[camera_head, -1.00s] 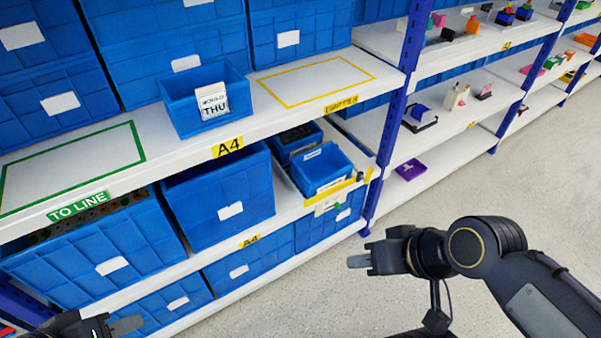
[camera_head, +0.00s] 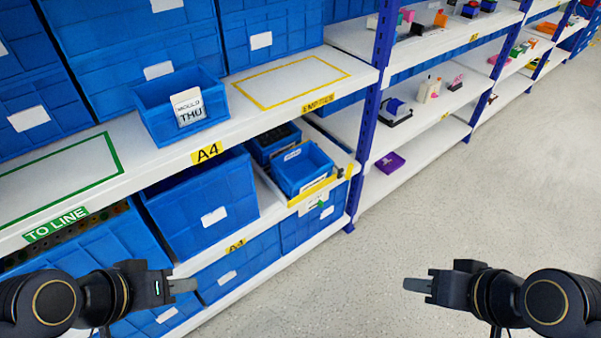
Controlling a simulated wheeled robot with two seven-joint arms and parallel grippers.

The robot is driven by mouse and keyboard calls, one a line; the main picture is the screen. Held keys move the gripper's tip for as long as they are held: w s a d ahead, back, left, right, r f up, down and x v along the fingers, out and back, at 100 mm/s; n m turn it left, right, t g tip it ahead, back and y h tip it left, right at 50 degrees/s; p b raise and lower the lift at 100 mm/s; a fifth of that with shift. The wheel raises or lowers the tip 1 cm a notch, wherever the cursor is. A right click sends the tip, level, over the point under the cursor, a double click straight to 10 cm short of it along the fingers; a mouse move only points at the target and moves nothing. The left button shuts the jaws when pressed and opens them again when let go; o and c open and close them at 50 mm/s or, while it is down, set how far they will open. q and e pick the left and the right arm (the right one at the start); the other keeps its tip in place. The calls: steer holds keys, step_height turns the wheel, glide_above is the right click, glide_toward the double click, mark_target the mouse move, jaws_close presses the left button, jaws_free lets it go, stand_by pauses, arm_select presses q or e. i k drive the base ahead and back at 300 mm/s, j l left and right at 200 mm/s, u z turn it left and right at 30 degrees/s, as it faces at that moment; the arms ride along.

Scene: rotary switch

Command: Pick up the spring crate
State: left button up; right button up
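I cannot tell which crate is the spring crate, as no label naming springs can be read. A small blue crate (camera_head: 178,107) with a card reading THU stands on the upper shelf above the A4 label. Two small blue crates, a front one (camera_head: 302,168) and one behind it (camera_head: 272,142), sit in a yellow-edged bay on the lower shelf; the rear one holds dark contents. My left gripper (camera_head: 183,286) is in front of the lower bins at the left. My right gripper (camera_head: 417,285) is over open floor. Neither gripper holds anything visible; their finger gaps cannot be made out.
Large blue bins (camera_head: 200,205) fill much of the lower shelves. The upper shelf (camera_head: 235,125) has a bare green outline at left and a bare yellow one marked EMPTIES. A blue post (camera_head: 370,140) stands right of the bay. The grey floor (camera_head: 480,200) at right is clear.

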mark_target(295, 170)
steer(key=i+l, duration=0.1)
steer(key=i, duration=0.4)
steer(key=i+l, duration=0.15)
steer(key=i, duration=0.35)
steer(key=j+u, duration=0.05)
